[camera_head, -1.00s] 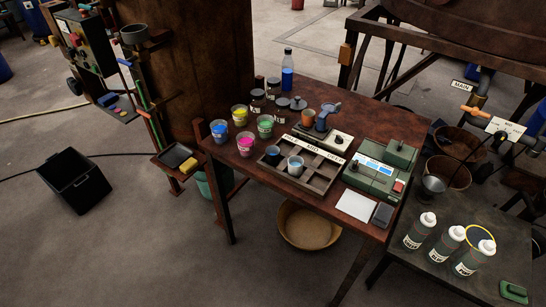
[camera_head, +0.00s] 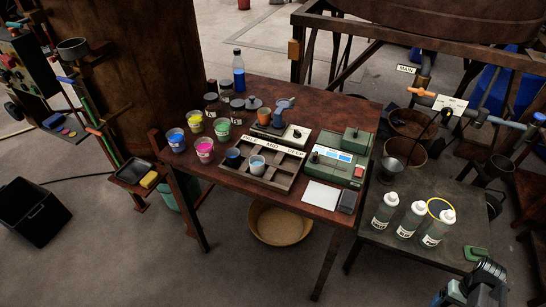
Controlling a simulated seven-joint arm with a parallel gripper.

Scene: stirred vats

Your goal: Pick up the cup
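Several cups stand on the brown table (camera_head: 330,105), and I cannot tell which one is meant. Clear cups hold blue (camera_head: 176,141), yellow (camera_head: 194,122), pink (camera_head: 204,150) and green (camera_head: 222,130) contents at the table's left. A dark blue cup (camera_head: 233,158) and a pale cup with light blue contents (camera_head: 257,165) stand in the compartment tray (camera_head: 282,182). An orange-brown cup (camera_head: 263,115) is behind the tray, beside a small device. A dark arm part with blue pieces, apparently mine, shows at the bottom right; no gripper fingers are visible.
Dark jars (camera_head: 212,104) and a blue bottle (camera_head: 239,72) stand behind the cups. A green instrument (camera_head: 335,160) and white card (camera_head: 321,195) are right of the tray. Several white-capped bottles (camera_head: 410,220) stand on the lower right table. A tan basin (camera_head: 279,225) lies below.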

